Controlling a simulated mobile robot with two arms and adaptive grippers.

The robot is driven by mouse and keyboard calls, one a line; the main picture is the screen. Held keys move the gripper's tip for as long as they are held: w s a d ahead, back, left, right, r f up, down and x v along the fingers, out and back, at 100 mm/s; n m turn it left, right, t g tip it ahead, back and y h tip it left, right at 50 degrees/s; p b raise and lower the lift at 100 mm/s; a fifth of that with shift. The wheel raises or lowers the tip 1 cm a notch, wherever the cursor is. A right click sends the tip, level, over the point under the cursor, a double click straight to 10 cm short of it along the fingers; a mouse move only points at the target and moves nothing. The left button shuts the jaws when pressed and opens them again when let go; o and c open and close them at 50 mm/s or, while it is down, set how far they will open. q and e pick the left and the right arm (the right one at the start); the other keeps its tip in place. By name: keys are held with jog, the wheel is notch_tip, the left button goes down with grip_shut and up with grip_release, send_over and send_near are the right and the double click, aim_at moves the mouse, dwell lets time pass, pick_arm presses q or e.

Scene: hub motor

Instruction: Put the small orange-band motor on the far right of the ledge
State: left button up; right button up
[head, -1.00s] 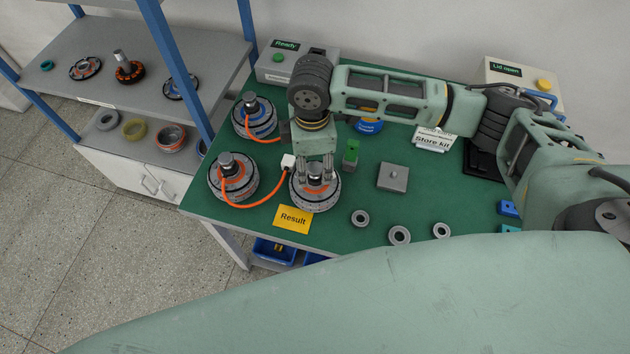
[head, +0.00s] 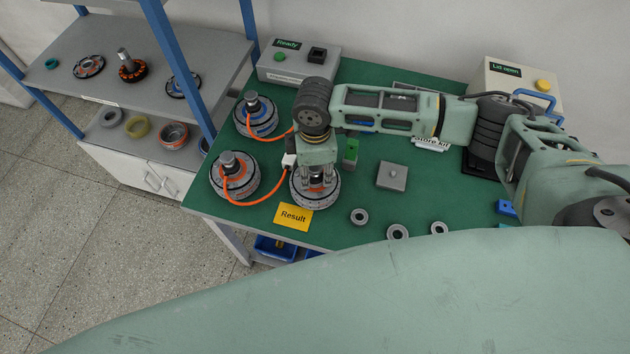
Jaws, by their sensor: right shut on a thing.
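My right gripper (head: 318,183) points straight down and is shut on the hub of a round motor (head: 316,201) on the green table, beside the yellow Result sign. Some orange shows around this motor's hub, but the gripper hides much of its top. Orange cables run from these two to a white connector (head: 289,161) beside the gripper. I cannot tell which surface is the ledge. My left gripper is out of view.
The Result sign (head: 292,217) lies at the table's front edge. A Ready box (head: 298,68) stands at the back. A shelf rack (head: 110,78) with parts stands left.

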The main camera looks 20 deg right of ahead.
jog(key=shift+w, duration=0.1)
grip_shut()
jog(key=shift+r, duration=0.1)
jog(key=shift+w, duration=0.2)
jog(key=shift+r, duration=0.2)
jog(key=shift+r, duration=0.25)
notch_tip(320, 180, up, 3)
jog(key=shift+r+b, duration=0.1)
jog(key=shift+b, duration=0.55)
jog(key=s+d+r+b, duration=0.25)
jog(key=s+r, duration=0.45)
jog(key=s, duration=0.5)
jog(key=w+d+r+m, duration=0.3)
jog(key=r+m, duration=0.2)
jog(key=m, duration=1)
jog(key=shift+m+b, duration=0.3)
jog(key=shift+m, duration=0.1)
